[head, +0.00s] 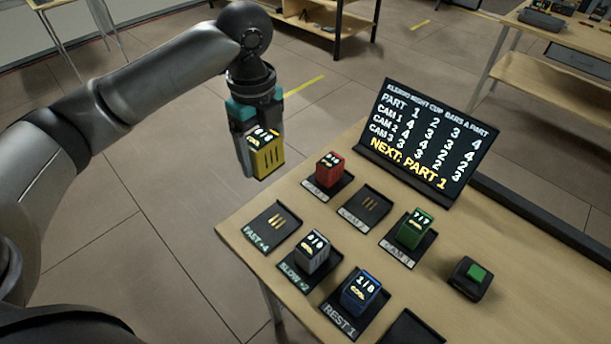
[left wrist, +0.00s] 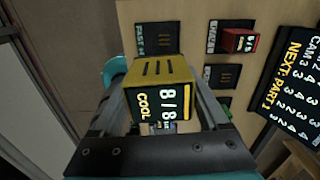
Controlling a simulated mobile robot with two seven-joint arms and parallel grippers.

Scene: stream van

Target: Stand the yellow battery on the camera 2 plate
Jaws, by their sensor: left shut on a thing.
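The yellow battery (head: 268,158) is in my left gripper (head: 254,142), held in the air beyond the table's left edge. In the left wrist view, the yellow battery (left wrist: 162,78) sits between the fingers, showing "8/8" and "COOL". The camera plates form a row in front of the screen. The middle one, apparently the camera 2 plate (head: 365,207), is empty, though its label is hard to read. It lies to the right of my gripper, between a red battery (head: 329,169) and a green battery (head: 414,229), each on its own plate. My right gripper is out of view.
A screen (head: 428,137) stands behind the plates. The FAST plate (head: 260,236) is empty. A grey battery (head: 312,252) is on the SLOW plate, a blue battery (head: 364,292) on the REST plate. A green button (head: 475,273) is at right. Another plate (head: 410,330) shows at the bottom edge.

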